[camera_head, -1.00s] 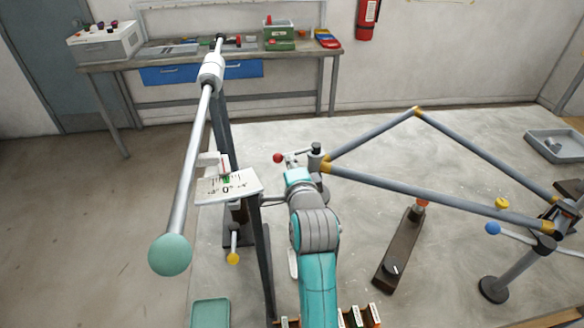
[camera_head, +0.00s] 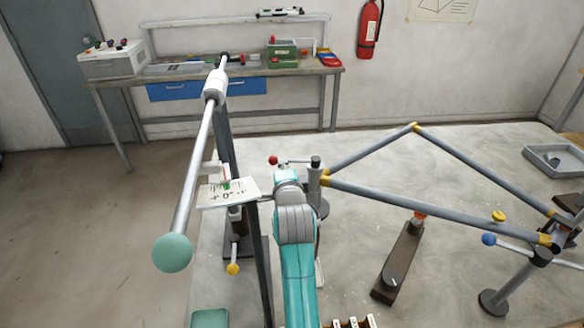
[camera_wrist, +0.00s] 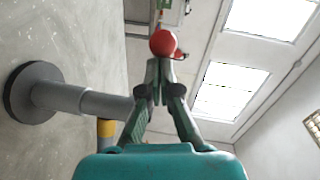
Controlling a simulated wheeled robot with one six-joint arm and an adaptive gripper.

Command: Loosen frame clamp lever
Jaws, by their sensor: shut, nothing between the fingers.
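A lever with a red ball knob (camera_head: 273,160) sits on the clamp post (camera_head: 314,180) at the near-left corner of the grey triangular tube frame (camera_head: 430,202). Its bar runs left from the post top, roughly level in the picture. In the wrist view the red knob (camera_wrist: 163,43) appears straight beyond the tips of my gripper (camera_wrist: 160,68). The fingers are together with nothing between them. I cannot tell whether the tips touch the lever. In the head view my wrist hides the fingers. Another lever with a blue knob (camera_head: 488,239) is on the right-hand clamp.
A tall post with a long rod and a green ball (camera_head: 173,253) stands close left of my arm, with a white scale plate (camera_head: 229,192). A yellow-knobbed lever (camera_head: 232,269) is below it. A brown block (camera_head: 401,262) lies under the frame. A grey tray (camera_head: 553,158) is at right.

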